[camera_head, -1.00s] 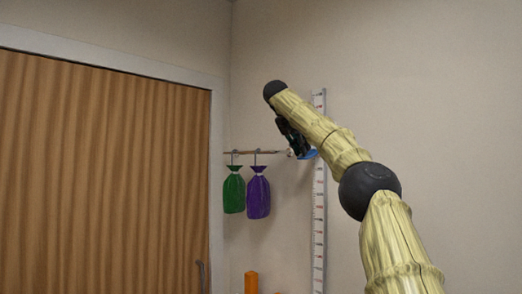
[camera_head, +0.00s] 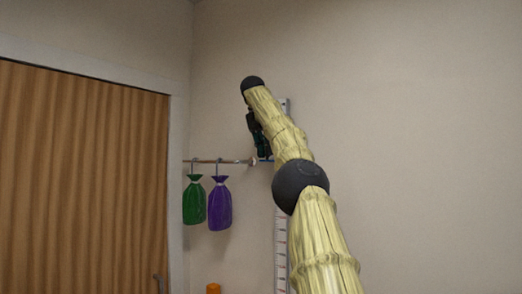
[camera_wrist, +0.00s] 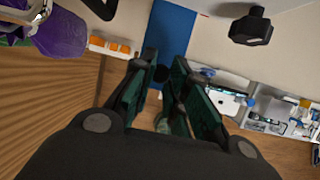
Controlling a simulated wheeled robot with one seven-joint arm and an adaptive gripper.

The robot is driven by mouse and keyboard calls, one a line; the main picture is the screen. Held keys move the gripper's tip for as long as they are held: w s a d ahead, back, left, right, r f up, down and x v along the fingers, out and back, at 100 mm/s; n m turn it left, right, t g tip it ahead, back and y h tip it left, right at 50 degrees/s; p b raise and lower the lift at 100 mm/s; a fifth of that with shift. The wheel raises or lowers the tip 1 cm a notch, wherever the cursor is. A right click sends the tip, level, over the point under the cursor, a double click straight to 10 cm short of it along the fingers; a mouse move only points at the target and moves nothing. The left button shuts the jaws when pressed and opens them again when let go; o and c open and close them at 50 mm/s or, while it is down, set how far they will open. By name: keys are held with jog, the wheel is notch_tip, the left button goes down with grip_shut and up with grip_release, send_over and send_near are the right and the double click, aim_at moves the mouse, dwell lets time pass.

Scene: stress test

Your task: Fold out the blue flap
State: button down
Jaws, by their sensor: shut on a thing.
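The blue flap (camera_wrist: 172,32) runs as a flat blue strip from the top of the wrist view down between my fingers. In the head view only a thin blue edge (camera_head: 267,161) shows, at the tall ruler-like strip on the wall. My gripper (camera_wrist: 166,64) has its dark green fingers close together on either side of the strip, with a dark round spot between them. It is shut on the flap. In the head view my gripper (camera_head: 262,150) is partly hidden behind my own arm, beside the end of the rod. Most of the flap is hidden there.
A thin rod (camera_head: 222,161) carries a green bag (camera_head: 194,202) and a purple bag (camera_head: 219,204), left of my gripper. The ruler-like strip (camera_head: 281,240) stands on the wall. A wooden door (camera_head: 80,180) is at left. The wall at right is clear.

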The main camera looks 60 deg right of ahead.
jog(key=shift+r, duration=0.1)
jog(key=c, duration=1.3)
grip_release()
jog(key=shift+d, duration=0.2)
jog(key=shift+c, duration=0.2)
jog(key=shift+w+a, duration=0.1)
